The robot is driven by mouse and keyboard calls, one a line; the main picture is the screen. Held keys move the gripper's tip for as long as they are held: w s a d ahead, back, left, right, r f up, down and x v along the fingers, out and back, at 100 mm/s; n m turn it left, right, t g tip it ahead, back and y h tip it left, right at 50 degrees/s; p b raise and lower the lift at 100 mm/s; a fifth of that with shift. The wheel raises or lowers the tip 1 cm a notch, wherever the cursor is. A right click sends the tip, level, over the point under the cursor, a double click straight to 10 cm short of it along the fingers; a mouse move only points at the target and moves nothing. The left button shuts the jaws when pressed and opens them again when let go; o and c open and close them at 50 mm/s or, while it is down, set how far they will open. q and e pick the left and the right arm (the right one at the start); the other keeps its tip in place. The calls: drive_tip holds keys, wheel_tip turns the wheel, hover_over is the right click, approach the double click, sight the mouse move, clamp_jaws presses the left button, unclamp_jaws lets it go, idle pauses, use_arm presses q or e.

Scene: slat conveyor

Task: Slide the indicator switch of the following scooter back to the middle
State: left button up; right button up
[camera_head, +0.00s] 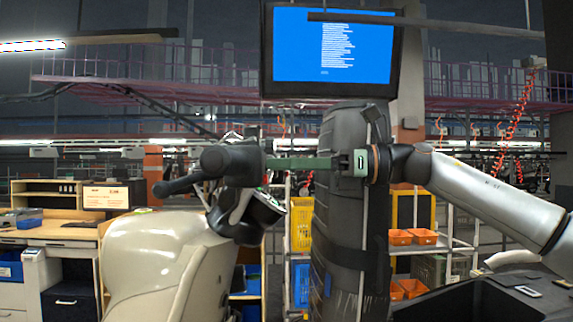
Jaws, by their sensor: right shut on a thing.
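The cream scooter (160,255) stands at the left with its front panel and black handlebar (228,160) in view. A dark grip and brake lever point left from the handlebar. My right gripper (274,163) comes in from the right, its long green fingers level and reaching left to the switch housing at the inner end of the handlebar. The fingers are shut at the housing, on what I take to be the indicator switch. The switch is hidden by the fingertips, so its position cannot be told. My left gripper is out of view.
A large dark column (340,210) stands behind my right gripper, with a blue-screened monitor (333,45) above. Shelves with yellow (301,225) and orange (411,237) bins stand behind. A wooden desk (55,230) is at the left. A black bin-like box (480,300) is at the lower right.

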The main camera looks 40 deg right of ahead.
clamp_jaws()
idle(0.8)
drive_tip(key=shift+s+a, duration=0.3)
drive_tip(key=shift+s, duration=0.05)
drive_tip(key=o, duration=0.6)
unclamp_jaws()
drive_tip(key=shift+o, duration=0.2)
drive_tip(key=shift+s+d+b, duration=0.3)
drive_tip(key=shift+s+d, duration=0.05)
drive_tip(key=b+v, duration=0.3)
drive_tip(key=v, duration=0.8)
drive_tip(key=shift+s+d, duration=0.15)
drive_tip(key=shift+s, duration=0.05)
